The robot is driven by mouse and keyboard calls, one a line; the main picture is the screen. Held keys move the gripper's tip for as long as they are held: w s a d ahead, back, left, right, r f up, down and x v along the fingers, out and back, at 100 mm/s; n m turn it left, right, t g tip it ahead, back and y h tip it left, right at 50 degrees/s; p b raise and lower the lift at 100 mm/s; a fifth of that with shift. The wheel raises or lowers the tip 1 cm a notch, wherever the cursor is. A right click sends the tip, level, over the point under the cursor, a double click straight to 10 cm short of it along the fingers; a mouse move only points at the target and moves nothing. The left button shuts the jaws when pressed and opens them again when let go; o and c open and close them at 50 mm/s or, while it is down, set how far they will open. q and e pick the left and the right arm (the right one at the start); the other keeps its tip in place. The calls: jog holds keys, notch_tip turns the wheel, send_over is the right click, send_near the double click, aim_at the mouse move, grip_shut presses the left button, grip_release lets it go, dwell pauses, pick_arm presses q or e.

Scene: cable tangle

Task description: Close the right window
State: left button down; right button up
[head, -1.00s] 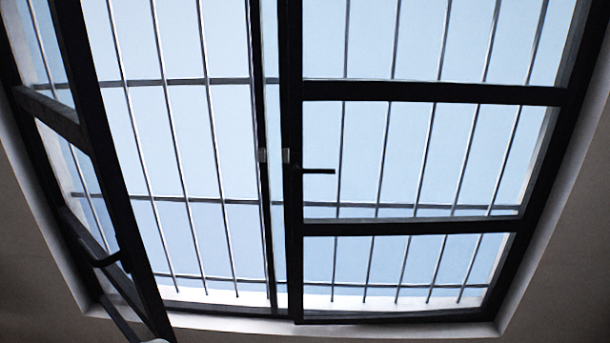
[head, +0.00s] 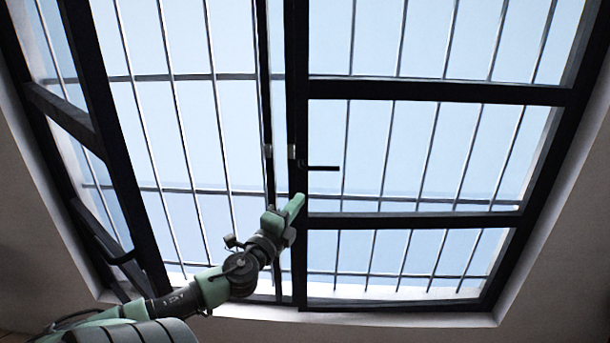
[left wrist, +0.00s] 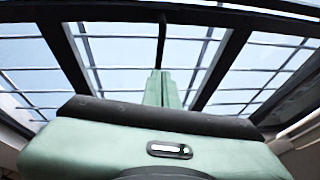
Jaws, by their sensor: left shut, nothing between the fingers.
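The right window (head: 425,93) has a black frame with two crossbars. It looks nearly flush with its surround, with its left stile (head: 297,120) near the central post; I cannot tell if a gap remains. Its handle (head: 322,168) is a black lever pointing right. My left gripper (head: 296,205) is raised in front of the lower part of that stile, below the handle. Its green fingers are together and empty; they also show in the left wrist view (left wrist: 162,88). Whether they touch the frame is unclear. My right gripper is not in view.
Metal bars (head: 180,110) cross the opening outside. A pale wall (head: 560,270) and sill (head: 400,322) surround the windows.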

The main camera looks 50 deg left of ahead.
pick_arm(q)
jog(key=p, duration=0.2)
send_near(311, 170)
jog(key=w+d, duration=0.1)
jog(key=w, duration=0.3)
jog(key=shift+w+a+r+p, duration=0.35)
jog(key=shift+w+a, duration=0.25)
jog(key=shift+a, duration=0.3)
jog(key=shift+w+a+r, duration=0.1)
jog(key=shift+w+a, duration=0.2)
jog(key=shift+a, duration=0.45)
